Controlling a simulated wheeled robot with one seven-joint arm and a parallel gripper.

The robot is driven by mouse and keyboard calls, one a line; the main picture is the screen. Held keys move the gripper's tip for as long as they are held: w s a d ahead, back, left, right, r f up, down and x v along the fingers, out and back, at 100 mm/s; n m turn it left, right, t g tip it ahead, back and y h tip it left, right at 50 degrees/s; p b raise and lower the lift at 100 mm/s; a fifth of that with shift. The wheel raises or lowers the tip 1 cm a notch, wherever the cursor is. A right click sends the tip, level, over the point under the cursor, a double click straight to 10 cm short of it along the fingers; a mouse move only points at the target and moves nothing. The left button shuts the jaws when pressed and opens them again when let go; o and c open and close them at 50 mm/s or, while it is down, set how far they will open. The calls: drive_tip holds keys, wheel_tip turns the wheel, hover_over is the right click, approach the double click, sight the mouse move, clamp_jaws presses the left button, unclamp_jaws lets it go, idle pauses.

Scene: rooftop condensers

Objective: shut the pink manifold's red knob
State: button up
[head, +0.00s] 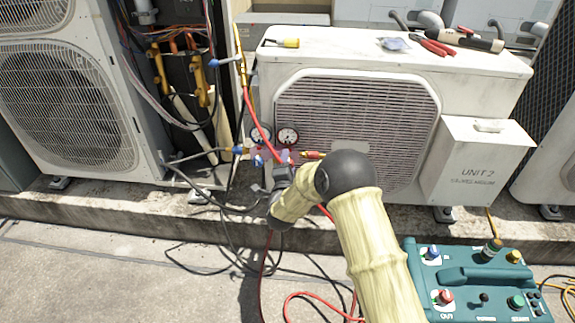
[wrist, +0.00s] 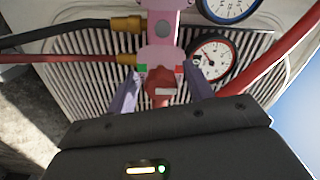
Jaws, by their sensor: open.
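The pink manifold (wrist: 158,20) hangs in front of the condenser grille. In the head view it (head: 266,157) sits below two round gauges and is partly hidden by my gripper. Its red knob (wrist: 162,96) shows in the wrist view at the manifold's near end. My gripper (wrist: 161,78) is open, with one finger on each side of the red knob. I cannot tell whether either finger touches it. In the head view my gripper (head: 281,178) is at the manifold's lower right, and its fingertips are hard to make out.
The UNIT 2 condenser (head: 352,60) stands behind the manifold. A red hose (head: 257,115) and black hoses run close around it. Pliers (head: 433,46) lie on the condenser top. A teal machine (head: 475,280) stands at lower right. Hoses cross the ground at lower left.

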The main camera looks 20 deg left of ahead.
drive_tip(key=p+v, duration=0.6)
drive_tip(key=v, duration=1.1)
drive_tip(key=shift+s, duration=0.25)
